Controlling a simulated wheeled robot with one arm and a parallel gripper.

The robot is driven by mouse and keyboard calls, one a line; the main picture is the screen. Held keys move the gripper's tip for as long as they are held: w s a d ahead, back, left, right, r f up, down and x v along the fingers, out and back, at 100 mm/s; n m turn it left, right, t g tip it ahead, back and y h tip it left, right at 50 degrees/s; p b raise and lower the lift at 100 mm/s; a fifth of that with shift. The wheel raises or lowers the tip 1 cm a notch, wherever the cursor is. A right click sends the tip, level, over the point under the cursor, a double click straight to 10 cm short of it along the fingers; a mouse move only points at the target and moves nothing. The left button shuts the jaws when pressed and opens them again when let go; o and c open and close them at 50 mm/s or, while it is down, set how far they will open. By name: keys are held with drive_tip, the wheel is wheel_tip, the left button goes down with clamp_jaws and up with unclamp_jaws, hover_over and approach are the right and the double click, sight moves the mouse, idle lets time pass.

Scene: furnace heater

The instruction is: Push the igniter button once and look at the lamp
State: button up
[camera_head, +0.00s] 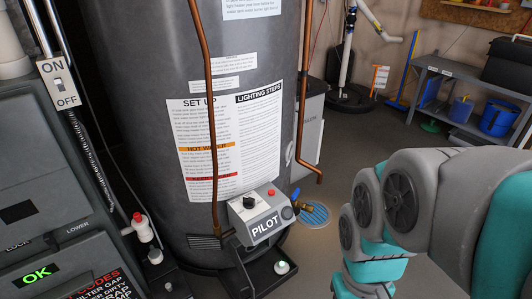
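A grey control box labelled PILOT (264,226) sits low on the front of the dark grey water heater (140,80). On its top are a black knob (248,202) and a small red button (271,193), which may be the igniter. A dark round part (287,213) is on the box's right side. I cannot tell which part is the lamp. My arm's links fill the right side; my gripper is out of frame, so its state is hidden.
Copper pipes (208,100) run down the heater's front and right. A shelf (470,80) is at the back right. Open floor lies between.

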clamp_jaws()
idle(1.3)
